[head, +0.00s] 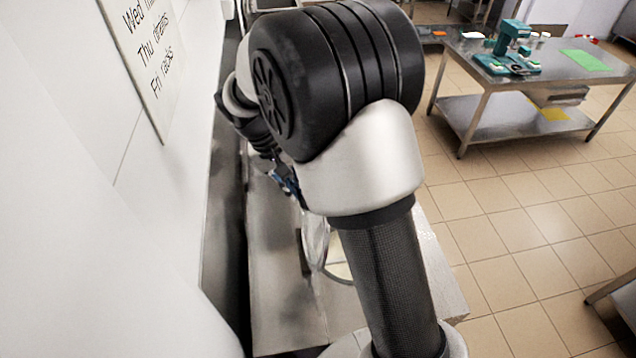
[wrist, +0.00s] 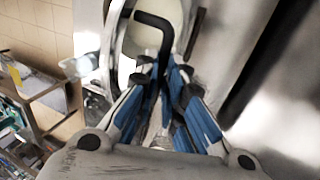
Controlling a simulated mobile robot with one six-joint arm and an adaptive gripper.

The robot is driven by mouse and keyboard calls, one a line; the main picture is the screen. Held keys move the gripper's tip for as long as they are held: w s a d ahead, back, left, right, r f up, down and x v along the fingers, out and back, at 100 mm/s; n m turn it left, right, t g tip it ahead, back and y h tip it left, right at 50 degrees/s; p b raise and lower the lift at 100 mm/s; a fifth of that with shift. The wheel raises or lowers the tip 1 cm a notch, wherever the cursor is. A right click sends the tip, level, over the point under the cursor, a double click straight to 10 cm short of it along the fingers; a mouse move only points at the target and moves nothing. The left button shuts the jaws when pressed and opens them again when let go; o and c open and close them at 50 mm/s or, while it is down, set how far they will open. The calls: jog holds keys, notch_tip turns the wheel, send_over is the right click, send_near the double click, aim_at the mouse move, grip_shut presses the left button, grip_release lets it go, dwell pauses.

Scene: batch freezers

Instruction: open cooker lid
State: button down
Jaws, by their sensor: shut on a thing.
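My gripper (wrist: 166,78) is shut on the black bent handle (wrist: 152,20), which runs down between its blue fingers in the wrist view. The pale, shiny cooker lid (head: 315,238) seems to stand tilted up on edge in the head view, just below my gripper (head: 286,180). A round pale part of the cooker (head: 341,270) shows beside the lid, mostly hidden behind my arm. In the wrist view a curved metal rim (wrist: 124,52) lies beyond the fingers. How far the lid is open is hard to tell.
A metal counter (head: 285,300) runs along the white wall at left, which carries a sign (head: 145,45). A steel table (head: 550,66) with a teal device (head: 510,50) and green sheet (head: 585,60) stands at upper right. Tiled floor between is clear.

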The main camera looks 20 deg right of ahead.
jog(key=shift+a+f, duration=0.1)
jog(key=shift+a, duration=0.3)
jog(key=c, duration=1.7)
grip_release()
jog(key=shift+w, duration=0.1)
jog(key=v, duration=1.2)
